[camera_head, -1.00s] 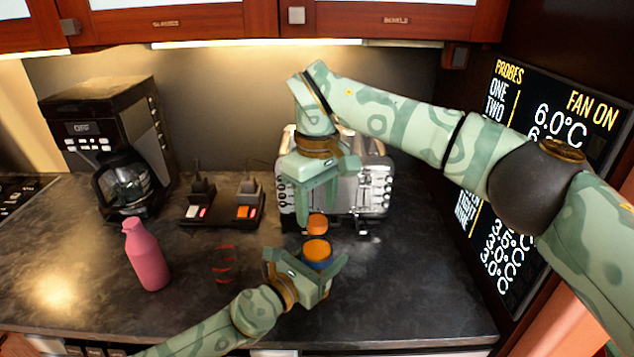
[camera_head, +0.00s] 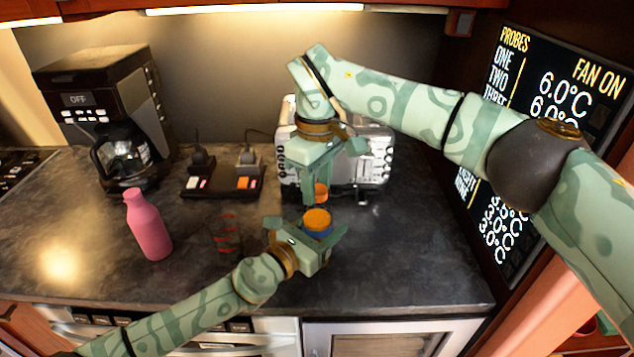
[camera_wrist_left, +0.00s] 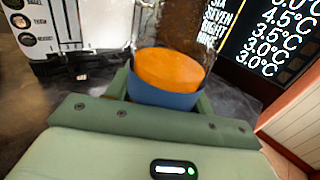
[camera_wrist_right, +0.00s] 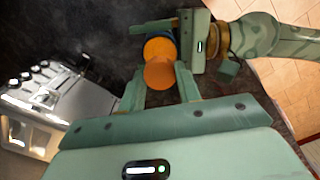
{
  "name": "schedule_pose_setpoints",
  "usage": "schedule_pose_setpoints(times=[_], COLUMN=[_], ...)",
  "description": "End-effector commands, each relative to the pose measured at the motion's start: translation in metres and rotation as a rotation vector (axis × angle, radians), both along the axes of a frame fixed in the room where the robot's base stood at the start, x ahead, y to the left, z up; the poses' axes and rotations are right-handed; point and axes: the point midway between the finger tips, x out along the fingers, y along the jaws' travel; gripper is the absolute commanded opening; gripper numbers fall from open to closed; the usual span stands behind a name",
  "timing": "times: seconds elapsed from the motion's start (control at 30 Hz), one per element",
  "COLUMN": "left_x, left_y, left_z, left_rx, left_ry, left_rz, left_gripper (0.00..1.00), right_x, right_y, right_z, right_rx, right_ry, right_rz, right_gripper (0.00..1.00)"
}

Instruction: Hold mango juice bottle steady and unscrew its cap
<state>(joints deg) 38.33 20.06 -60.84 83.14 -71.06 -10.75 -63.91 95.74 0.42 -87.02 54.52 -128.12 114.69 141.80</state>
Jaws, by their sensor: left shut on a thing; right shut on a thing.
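The mango juice bottle (camera_head: 318,231) is blue with a round orange top face, and my left gripper (camera_head: 311,242) is shut around it. The bottle also shows upright in the left wrist view (camera_wrist_left: 163,97), and its lower part is hidden by the gripper. My right gripper (camera_head: 316,188) is above and behind, pointing down, shut on a small orange cap (camera_head: 321,194). The cap looks apart from the bottle in the head view. In the right wrist view the cap (camera_wrist_right: 159,74) sits between the fingers and overlaps the bottle (camera_wrist_right: 158,48).
A silver toaster (camera_head: 372,160) stands close behind my right gripper. A pink bottle (camera_head: 148,228), a red-striped glass (camera_head: 228,233), a switch block (camera_head: 222,185) and a coffee maker (camera_head: 103,110) are to the left. The counter (camera_head: 410,250) is clear on the right.

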Motion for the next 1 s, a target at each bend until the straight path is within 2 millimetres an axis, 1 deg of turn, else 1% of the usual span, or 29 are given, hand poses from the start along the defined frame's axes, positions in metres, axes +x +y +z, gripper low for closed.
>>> schedule_pose_setpoints(times=[0.07, 0.1, 0.17, 0.2, 0.27, 0.3, 0.47, 0.5, 0.57, 0.6, 0.67, 0.7, 0.77, 0.8, 0.93, 0.97, 1.0], left_x=[-0.0004, -0.0004, -0.0004, -0.0004, -0.0005, -0.0005, -0.0006, -0.0006, -0.0006, -0.0006, -0.0006, -0.0007, -0.0007, -0.0007, -0.0008, -0.0008, -0.0008], left_y=[0.0001, 0.0001, 0.0001, 0.0001, 0.0, 0.0, 0.0, 0.0, 0.0, -0.0001, -0.0001, -0.0002, -0.0002, -0.0002, -0.0003, -0.0003, -0.0003], left_z=[-0.0011, -0.0011, -0.0011, -0.0011, -0.001, -0.0011, -0.0011, -0.0011, -0.0011, -0.0011, -0.0011, -0.0011, -0.0011, -0.0011, -0.0011, -0.0011, -0.0011], left_rx=[0.001, 0.001, 0.001, 0.001, 0.001, 0.002, 0.002, 0.002, 0.002, 0.002, 0.002, 0.003, 0.003, 0.003, 0.003, 0.003, 0.003], left_ry=[0.001, 0.001, 0.001, 0.001, 0.001, 0.001, 0.001, 0.001, 0.001, 0.001, 0.001, 0.0, 0.0, 0.0, 0.0, 0.0, 0.0], left_rz=[0.0, 0.0, 0.0, 0.0, 0.0, 0.0, -0.001, -0.001, -0.001, -0.001, -0.001, -0.001, -0.001, -0.001, -0.001, -0.001, -0.002], left_gripper=[0.0, 0.0, 0.0, 0.0, 0.0, 0.0, 0.0, 0.0, 0.0, 0.0, 0.0, 0.0, 0.0, 0.0, 0.0, 0.0, 0.0], right_x=[0.0014, 0.0015, 0.0015, 0.0016, 0.0016, 0.0017, 0.0016, 0.0017, 0.0013, 0.0015, 0.0015, 0.0012, 0.0012, 0.001, 0.001, 0.001, 0.0008], right_y=[-0.0013, -0.0013, -0.0012, -0.0012, -0.0012, -0.0012, -0.0012, -0.0009, -0.0009, -0.001, -0.0008, -0.0007, -0.0007, -0.0006, -0.0007, -0.0007, -0.0007], right_z=[0.0009, 0.0013, 0.0013, 0.0014, 0.0014, 0.0014, 0.0018, 0.0021, 0.002, 0.002, 0.0024, 0.0024, 0.0024, 0.0024, 0.0029, 0.0029, 0.0028], right_rx=[-0.003, -0.004, -0.004, -0.005, -0.005, -0.005, -0.005, -0.005, -0.004, -0.006, -0.006, -0.005, -0.006, -0.005, -0.005, 0.006, 0.004], right_ry=[-0.005, -0.005, -0.004, -0.004, -0.003, -0.003, -0.001, -0.002, 0.0, 0.0, -0.001, 0.001, 0.001, 0.002, 0.004, -0.005, -0.004], right_rz=[0.201, 0.332, 0.537, 0.673, 0.875, 1.01, 1.543, 1.675, 1.872, 2.004, 2.201, 2.332, 2.528, 2.659, 3.08, -3.105, -2.976], right_gripper=[0.06, 0.06, 0.06, 0.06, 0.06, 0.06, 0.06, 0.06, 0.06, 0.06, 0.06, 0.06, 0.06, 0.06, 0.06, 0.06, 0.06])
